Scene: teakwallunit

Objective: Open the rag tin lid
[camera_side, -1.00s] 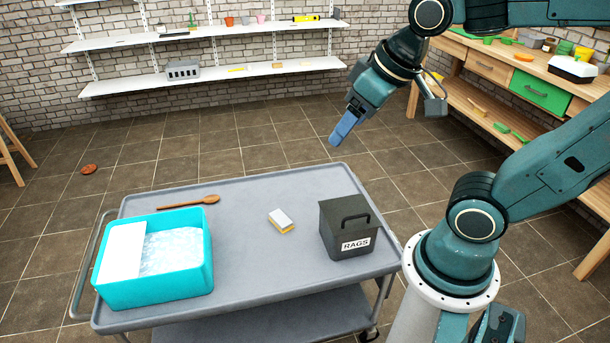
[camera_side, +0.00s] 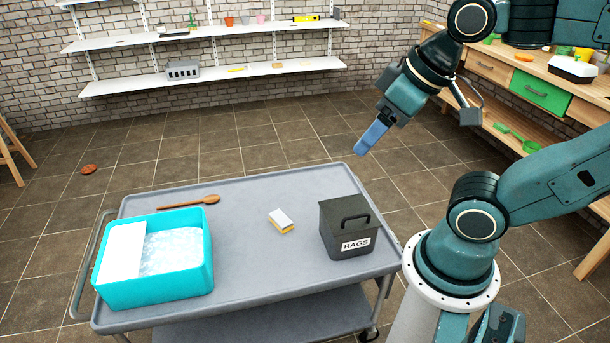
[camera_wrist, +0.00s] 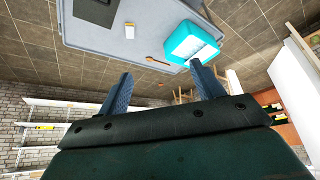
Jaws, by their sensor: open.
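The rag tin (camera_side: 346,240) is a dark grey box with a white RAGS label, standing at the right end of the grey cart. Its lid (camera_side: 343,212) is shut and has a dark arched handle (camera_side: 355,219) on top. In the wrist view the tin (camera_wrist: 97,11) shows at the top left, partly cut off by the frame edge. My gripper (camera_side: 366,144) has blue fingers and hangs in the air above and behind the tin, apart from it. In the wrist view my gripper (camera_wrist: 162,82) has its two fingers spread wide with nothing between them.
The grey cart (camera_side: 240,265) also bears a turquoise tub (camera_side: 180,285) at the left, a wooden spoon (camera_side: 190,203) and a yellow-and-white sponge (camera_side: 281,220). The cart top between sponge and tin is clear. A wooden workbench (camera_side: 490,68) stands at the back right.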

